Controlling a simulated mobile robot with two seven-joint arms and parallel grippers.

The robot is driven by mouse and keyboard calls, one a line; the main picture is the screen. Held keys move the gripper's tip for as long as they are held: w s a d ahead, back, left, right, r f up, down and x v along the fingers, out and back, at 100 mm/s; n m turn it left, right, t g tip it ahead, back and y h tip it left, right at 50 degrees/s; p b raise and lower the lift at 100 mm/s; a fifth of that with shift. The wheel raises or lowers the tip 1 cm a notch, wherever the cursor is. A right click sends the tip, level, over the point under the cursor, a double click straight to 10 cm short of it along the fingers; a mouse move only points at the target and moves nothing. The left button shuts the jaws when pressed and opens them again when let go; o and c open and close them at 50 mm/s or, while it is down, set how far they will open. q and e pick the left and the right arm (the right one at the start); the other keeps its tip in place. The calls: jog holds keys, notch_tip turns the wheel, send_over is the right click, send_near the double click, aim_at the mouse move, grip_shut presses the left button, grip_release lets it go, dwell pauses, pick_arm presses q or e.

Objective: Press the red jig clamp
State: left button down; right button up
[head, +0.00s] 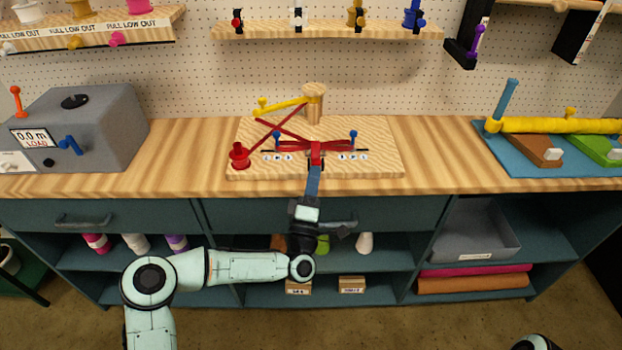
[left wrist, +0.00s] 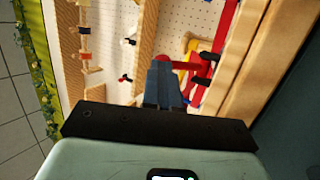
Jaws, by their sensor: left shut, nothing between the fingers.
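The wooden jig board (head: 375,160) lies on the bench. A red block with red bars, which looks like the red jig clamp (head: 316,148), is at the middle of its front part. My left gripper (head: 315,168) reaches up from the front, shut and empty, with its tips at or very near the red block. In the left wrist view the shut fingers (left wrist: 164,82) point at a red part (left wrist: 178,65) just beyond them. I cannot tell whether they touch. The tips hide part of the block. My right gripper is not in view.
A yellow lever (head: 280,105) and wooden post (head: 313,103) stand behind; a red spool (head: 239,156) stands left. Two blue knobs (head: 353,135) flank the clamp. A grey machine (head: 85,125) is at left, a blue mat (head: 510,160) at right. Bare bench (head: 440,160) lies between board and mat.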

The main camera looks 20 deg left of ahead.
aim_at(314, 160)
pick_arm(q)
jog(key=r+g+p, duration=0.1)
jog(key=w+r+n+g+p, duration=0.1)
jog(key=g+p, duration=0.1)
jog(key=w+r+g+p, duration=0.1)
jog(key=g+p, duration=0.1)
jog(key=shift+w+a+r, duration=0.1)
jog(key=shift+a+r, duration=0.1)
jog(key=shift+a, duration=0.1)
jog(key=shift+w+r, duration=0.15)
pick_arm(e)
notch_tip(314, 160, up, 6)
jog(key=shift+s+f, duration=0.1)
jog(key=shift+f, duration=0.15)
pick_arm(q)
jog(key=shift+w+a+r, duration=0.1)
jog(key=shift+a+r, duration=0.05)
jog(key=shift+r, duration=0.05)
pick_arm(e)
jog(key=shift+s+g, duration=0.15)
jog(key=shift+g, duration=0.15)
